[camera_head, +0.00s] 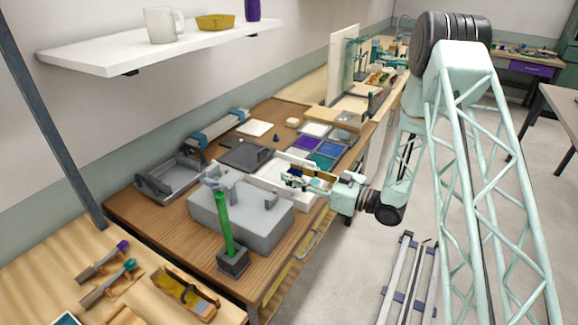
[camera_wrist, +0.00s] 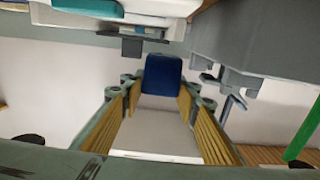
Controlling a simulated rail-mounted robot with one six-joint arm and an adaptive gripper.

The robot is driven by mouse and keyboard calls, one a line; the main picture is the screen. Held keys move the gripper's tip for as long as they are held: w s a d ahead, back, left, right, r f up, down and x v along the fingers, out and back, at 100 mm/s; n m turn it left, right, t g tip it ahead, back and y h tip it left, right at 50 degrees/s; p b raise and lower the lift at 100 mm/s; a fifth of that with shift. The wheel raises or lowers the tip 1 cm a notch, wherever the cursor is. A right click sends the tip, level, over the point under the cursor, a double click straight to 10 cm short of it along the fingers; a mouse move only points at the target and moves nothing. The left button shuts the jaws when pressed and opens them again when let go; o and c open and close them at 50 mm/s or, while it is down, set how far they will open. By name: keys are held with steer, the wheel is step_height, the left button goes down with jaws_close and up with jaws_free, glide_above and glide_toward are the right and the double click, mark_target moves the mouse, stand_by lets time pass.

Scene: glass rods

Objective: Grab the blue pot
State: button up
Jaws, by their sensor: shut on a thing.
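The blue pot (camera_wrist: 162,75) is a small dark blue thing with rounded corners in the wrist view. It sits between the tips of the yellow-padded fingers of my gripper (camera_wrist: 160,92), which is shut on it. In the head view my gripper (camera_head: 298,179) is above the workbench's front edge, beside a white box. The pot (camera_head: 293,172) shows there only as a small dark blue patch, partly hidden by the fingers. I cannot tell whether the pot touches anything beneath it.
A grey open tray (camera_head: 172,181) is at the left.

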steer(key=shift+s+d+r, duration=0.1)
steer(key=shift+s+d, duration=0.15)
steer(key=shift+s, duration=0.45)
steer(key=shift+s+d+r, duration=0.1)
steer(key=shift+s+d, duration=0.1)
steer(key=shift+s, duration=0.45)
steer(key=shift+s+d+r, duration=0.1)
steer(key=shift+s+d, duration=0.15)
steer(key=shift+s, duration=0.45)
